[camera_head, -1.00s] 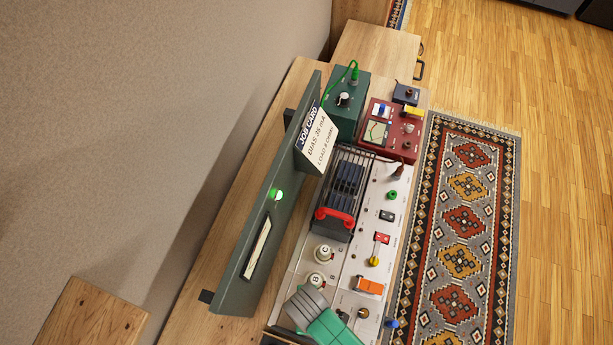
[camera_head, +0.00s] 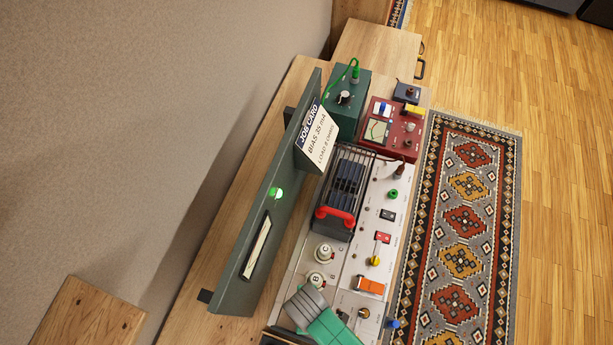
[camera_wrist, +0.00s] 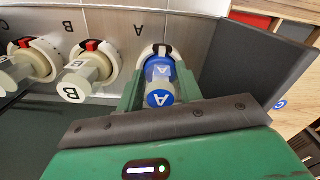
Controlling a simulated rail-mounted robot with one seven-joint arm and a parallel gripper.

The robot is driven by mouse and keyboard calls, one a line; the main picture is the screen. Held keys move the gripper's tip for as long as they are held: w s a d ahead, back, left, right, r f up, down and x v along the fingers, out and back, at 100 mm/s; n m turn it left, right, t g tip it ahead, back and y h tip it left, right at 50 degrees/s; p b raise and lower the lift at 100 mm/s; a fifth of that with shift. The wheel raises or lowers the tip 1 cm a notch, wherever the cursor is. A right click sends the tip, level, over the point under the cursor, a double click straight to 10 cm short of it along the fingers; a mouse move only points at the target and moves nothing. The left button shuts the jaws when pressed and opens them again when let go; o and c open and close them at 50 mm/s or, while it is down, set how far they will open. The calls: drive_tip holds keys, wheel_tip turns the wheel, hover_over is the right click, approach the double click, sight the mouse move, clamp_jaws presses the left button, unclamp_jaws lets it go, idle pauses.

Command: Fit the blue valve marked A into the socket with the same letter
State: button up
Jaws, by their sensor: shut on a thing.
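The blue valve marked A (camera_wrist: 160,97) is between the green fingers of my gripper (camera_wrist: 160,82) in the wrist view, with its lettered end facing the camera. The gripper is shut on it. The pale socket ring (camera_wrist: 152,49) shows just behind the valve, below the panel letter A (camera_wrist: 138,30). The valve is lined up with this ring, but I cannot tell how deep it sits in it. In the head view my green and grey wrist is at the bottom edge and hides the valve and its socket.
Pale valve B (camera_wrist: 75,86) stands left of my gripper, and another pale valve (camera_wrist: 12,72) stands beyond it. A dark wall (camera_wrist: 248,62) is close on the right. In the head view, a tall green panel (camera_head: 262,225) stands left of the white amp chassis (camera_head: 343,255).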

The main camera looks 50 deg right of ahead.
drive_tip(key=o, duration=1.1)
drive_tip(key=shift+c, duration=0.2)
wheel_tip(320, 180, up, 8)
drive_tip(key=shift+f+p, duration=0.15)
drive_tip(key=shift+p, duration=0.4)
